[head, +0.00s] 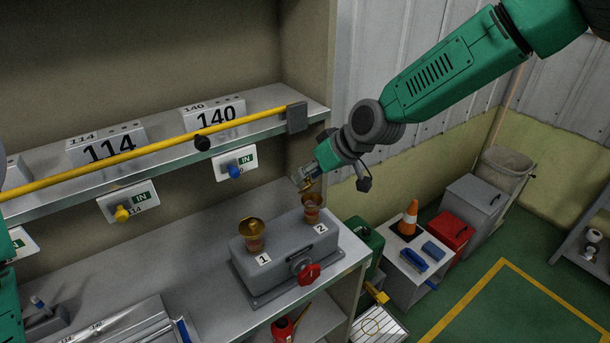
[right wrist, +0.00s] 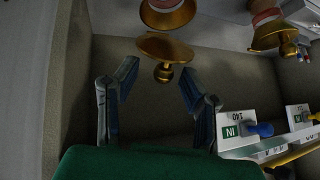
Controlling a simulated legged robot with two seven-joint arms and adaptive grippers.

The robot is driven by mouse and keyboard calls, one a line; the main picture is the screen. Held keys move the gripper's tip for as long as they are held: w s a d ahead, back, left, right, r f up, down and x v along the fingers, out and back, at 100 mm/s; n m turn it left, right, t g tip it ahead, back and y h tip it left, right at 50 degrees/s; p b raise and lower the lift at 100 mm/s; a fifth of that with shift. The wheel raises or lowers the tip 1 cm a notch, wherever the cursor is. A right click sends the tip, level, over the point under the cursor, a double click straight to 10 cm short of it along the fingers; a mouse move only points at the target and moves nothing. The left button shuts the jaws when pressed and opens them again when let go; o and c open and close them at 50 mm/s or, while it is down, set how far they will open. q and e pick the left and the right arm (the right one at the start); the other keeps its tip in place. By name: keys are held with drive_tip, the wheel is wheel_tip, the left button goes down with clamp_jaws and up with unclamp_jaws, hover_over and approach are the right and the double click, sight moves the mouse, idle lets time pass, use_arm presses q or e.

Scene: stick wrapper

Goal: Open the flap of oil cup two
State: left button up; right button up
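Oil cup two (head: 312,210) is a small copper-and-gold cup at the right of a grey box (head: 285,262), behind label 2. My right gripper (head: 303,182) is just above it. In the right wrist view, the gripper (right wrist: 160,88) is open, with one finger on each side. Cup two (right wrist: 168,14) is at the top. Its gold flap (right wrist: 165,46) stands apart from the rim, its knob (right wrist: 163,73) pointing between the fingers. Neither finger visibly touches it. Oil cup one (head: 251,238) is at the box's left and also shows in the wrist view (right wrist: 266,34).
A red knob (head: 308,274) is on the box's front. A shelf (head: 262,127) with a yellow bar (head: 150,146) runs above the bench. The wall is behind, and a white stand with an orange cone (head: 410,218) is at the right. My left arm barely shows at the left edge.

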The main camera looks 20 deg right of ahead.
drive_tip(key=v, duration=1.1)
drive_tip(key=shift+f, duration=0.1)
drive_tip(key=s+f+m+g+h+b, duration=0.1)
drive_tip(key=s+f+b, duration=0.5)
drive_tip(key=f, duration=0.9)
drive_tip(key=s+f+m+g+h+b, duration=0.15)
drive_tip(key=s+f+b, duration=0.4)
drive_tip(key=f, duration=0.95)
drive_tip(key=s+d+f+m+g+h+b, duration=0.1)
drive_tip(key=s+d+f+b, duration=0.2)
drive_tip(key=s+f, duration=0.7)
drive_tip(key=s+d+f+m+g+h+b, duration=0.1)
drive_tip(key=s+d+f+b, duration=0.3)
drive_tip(key=s+f, duration=0.5)
drive_tip(key=s+h, duration=0.1)
drive_tip(key=s, duration=0.3)
drive_tip(key=shift+s+d+f, duration=0.15)
drive_tip(key=shift+d+f, duration=0.1)
drive_tip(key=shift+f, duration=0.15)
